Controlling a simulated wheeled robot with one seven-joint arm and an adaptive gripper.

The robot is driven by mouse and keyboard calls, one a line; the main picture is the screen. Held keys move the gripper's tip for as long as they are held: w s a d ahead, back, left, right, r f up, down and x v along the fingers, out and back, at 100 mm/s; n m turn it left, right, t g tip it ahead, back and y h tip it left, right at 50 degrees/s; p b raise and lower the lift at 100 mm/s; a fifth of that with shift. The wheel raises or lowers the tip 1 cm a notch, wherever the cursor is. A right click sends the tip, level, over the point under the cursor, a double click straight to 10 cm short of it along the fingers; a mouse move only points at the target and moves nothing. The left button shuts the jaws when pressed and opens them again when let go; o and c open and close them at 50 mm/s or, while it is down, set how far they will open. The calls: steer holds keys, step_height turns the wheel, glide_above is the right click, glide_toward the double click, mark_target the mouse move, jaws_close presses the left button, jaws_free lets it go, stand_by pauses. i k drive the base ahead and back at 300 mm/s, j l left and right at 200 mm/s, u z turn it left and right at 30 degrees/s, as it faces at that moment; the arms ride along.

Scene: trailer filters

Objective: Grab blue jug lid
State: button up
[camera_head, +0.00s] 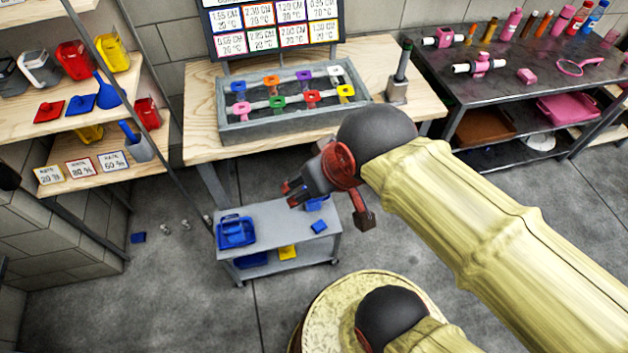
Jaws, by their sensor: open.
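A small flat blue piece (319,226), perhaps the blue jug lid, lies on the right part of the grey cart's top. A blue jug-like container (235,232) sits on the cart's left side. Another flat blue lid-like piece (80,104) lies on the left shelf beside a red one (48,111). I cannot tell for certain which is the jug lid. My gripper (289,194) is open and empty. It appears above the cart's back edge, pointing left, apart from these pieces. It partly hides another blue item (315,204) on the cart.
The cart (275,216) stands before a wooden table (200,142) with a grey tray (222,112). Its lower shelf holds blue and yellow items. A dark table (462,92) with pink items is at right.

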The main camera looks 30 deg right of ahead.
mark_target(77, 105)
steer(key=i+j, duration=0.15)
steer(key=j, duration=0.3)
steer(key=i+j+u, duration=0.15)
steer(key=j, duration=0.3)
steer(key=i+j, duration=0.2)
steer(key=j, duration=0.25)
steer(key=i+j+u, duration=0.15)
steer(key=j, duration=0.25)
steer(key=i+j, duration=0.25)
steer(key=j, duration=0.2)
steer(key=i+j+u, duration=0.15)
steer(key=j, duration=0.25)
steer(key=i+j, duration=0.25)
steer(key=j, duration=0.15)
steer(key=u, duration=0.05)
